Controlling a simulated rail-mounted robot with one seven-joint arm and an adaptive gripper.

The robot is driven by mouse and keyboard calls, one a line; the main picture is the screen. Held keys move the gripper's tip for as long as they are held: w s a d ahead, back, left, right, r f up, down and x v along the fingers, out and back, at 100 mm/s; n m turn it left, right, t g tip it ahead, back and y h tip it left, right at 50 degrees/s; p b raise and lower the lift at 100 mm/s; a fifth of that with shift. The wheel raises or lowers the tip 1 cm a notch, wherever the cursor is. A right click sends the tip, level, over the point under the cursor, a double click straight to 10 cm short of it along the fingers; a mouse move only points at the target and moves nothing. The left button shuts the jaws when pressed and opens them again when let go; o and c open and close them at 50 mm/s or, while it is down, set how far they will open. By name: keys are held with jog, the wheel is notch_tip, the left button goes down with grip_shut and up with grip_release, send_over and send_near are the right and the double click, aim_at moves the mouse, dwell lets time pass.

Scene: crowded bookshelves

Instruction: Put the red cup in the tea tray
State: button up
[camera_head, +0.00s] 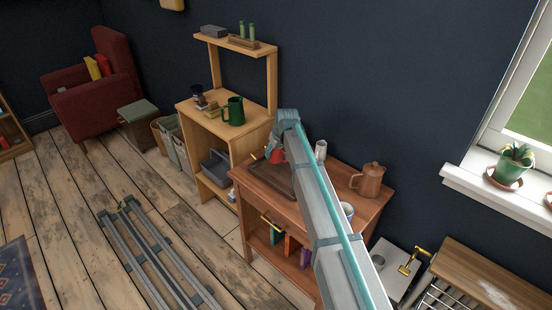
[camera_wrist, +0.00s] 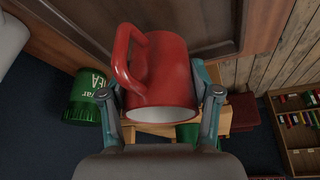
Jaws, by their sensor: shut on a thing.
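The red cup (camera_head: 277,156) is small in the head view, low over the back of the tray and partly hidden by my arm. In the wrist view the red cup (camera_wrist: 160,72) is large, its handle on the left and a pale round end toward the camera. My gripper (camera_wrist: 163,98) is shut on it, with a finger on each side. The tea tray (camera_head: 264,180) is dark brown and lies on the left of the wooden cabinet top. In the wrist view, dark brown wood behind the cup (camera_wrist: 225,20) appears to be the tray. Whether the cup touches it is unclear.
A brown teapot (camera_head: 369,180), a white cup (camera_head: 321,150) and a pale mug (camera_head: 347,210) stand on the cabinet (camera_head: 300,215) right of the tray. A green tin (camera_wrist: 85,97) shows left in the wrist view. A shelf unit with a green jug (camera_head: 233,112) stands to the left.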

aim_at(276, 159)
jog(key=shift+w+a+f, duration=0.1)
jog(key=shift+w+f, duration=0.15)
jog(key=shift+w, duration=0.05)
jog(key=shift+f+p, duration=0.45)
jog(key=shift+f, duration=1.2)
jog(key=o, duration=1.3)
jog(key=shift+f, duration=0.15)
jog(key=b+v, duration=0.1)
jog(key=v, duration=1.1)
